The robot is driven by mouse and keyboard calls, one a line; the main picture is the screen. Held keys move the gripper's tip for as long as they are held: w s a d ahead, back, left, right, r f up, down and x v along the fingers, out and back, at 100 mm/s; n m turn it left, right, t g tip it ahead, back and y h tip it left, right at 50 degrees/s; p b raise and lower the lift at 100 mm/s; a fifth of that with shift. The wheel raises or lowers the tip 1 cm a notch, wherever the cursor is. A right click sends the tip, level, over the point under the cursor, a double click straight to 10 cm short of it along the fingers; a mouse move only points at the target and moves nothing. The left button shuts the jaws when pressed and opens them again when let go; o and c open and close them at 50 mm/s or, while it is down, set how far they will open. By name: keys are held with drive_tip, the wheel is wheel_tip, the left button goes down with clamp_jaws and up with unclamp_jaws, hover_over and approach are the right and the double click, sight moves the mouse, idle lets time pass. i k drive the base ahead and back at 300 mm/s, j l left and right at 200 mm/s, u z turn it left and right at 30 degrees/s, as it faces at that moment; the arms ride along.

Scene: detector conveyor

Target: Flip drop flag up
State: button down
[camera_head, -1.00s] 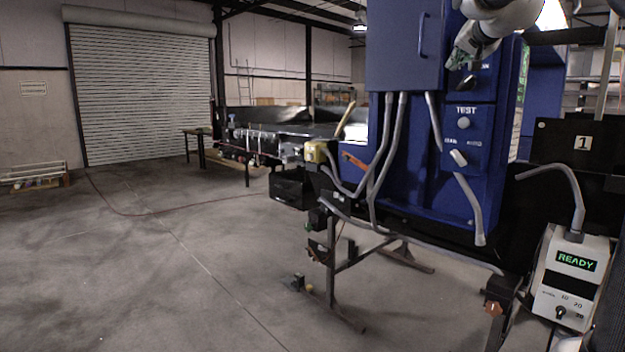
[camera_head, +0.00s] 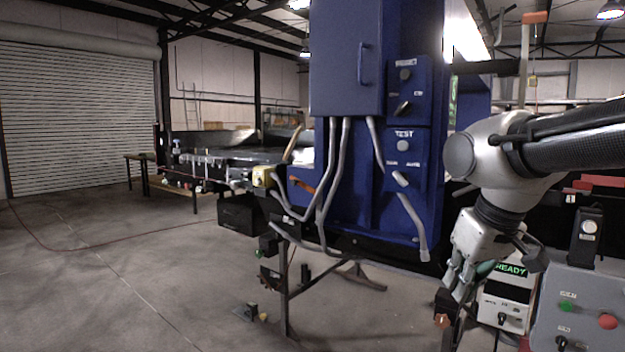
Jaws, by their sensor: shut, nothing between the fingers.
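I cannot tell for sure which part is the drop flag. One candidate is a short orange lever (camera_head: 301,184), which sticks out tilted on the left side of the blue detector cabinet (camera_head: 345,70). My gripper (camera_head: 458,282) is at the lower right, fingers pointing down, to the right of the cabinet. It is shut and empty, and in the picture it overlaps the left edge of the white box with the green READY display (camera_head: 510,270). I cannot tell whether it touches that box. My arm hides part of what stands behind it.
A yellow box (camera_head: 262,177) sits left of the orange lever. Grey conduits (camera_head: 337,165) hang from the cabinet, which carries a TEST panel (camera_head: 403,150). A grey control box (camera_head: 590,305) with green and red buttons stands at the lower right.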

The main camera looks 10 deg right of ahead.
sight(538, 17)
drive_tip(key=z, duration=1.3)
drive_tip(key=i+l, duration=0.9)
drive_tip(key=l+z, duration=0.05)
drive_tip(key=l, duration=0.05)
